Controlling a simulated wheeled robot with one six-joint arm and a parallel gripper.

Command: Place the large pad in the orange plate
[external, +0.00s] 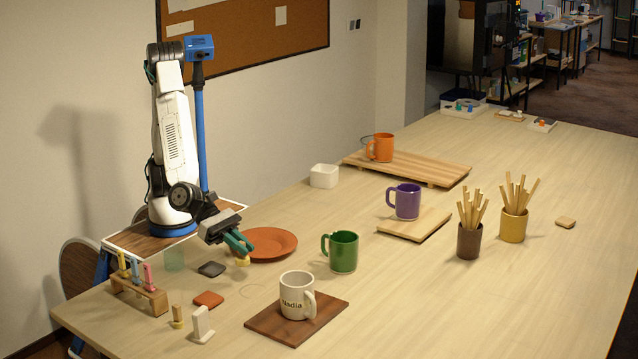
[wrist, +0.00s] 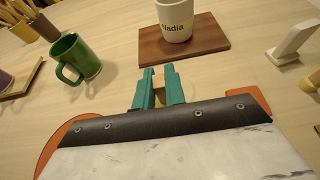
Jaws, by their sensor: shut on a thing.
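My gripper (external: 240,246) is shut on a small yellow-tan block (external: 243,261), low near the front-left rim of the orange plate (external: 275,241). In the wrist view, the teal fingers (wrist: 159,85) close on the block (wrist: 159,94), mostly hidden between them. I cannot tell its full size, or whether it touches anything below. The orange plate is round and shallow, with nothing seen in it. Part of its rim shows at the lower left of the wrist view (wrist: 56,140); my gripper's body hides the rest.
A white Nadia mug (external: 297,296) stands on a dark board (external: 327,310). A green mug (external: 343,252) stands right of the plate. A dark pad (external: 211,268), an orange-red pad (external: 208,300), a white upright piece (external: 202,324) and a peg rack (external: 140,292) are to the left.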

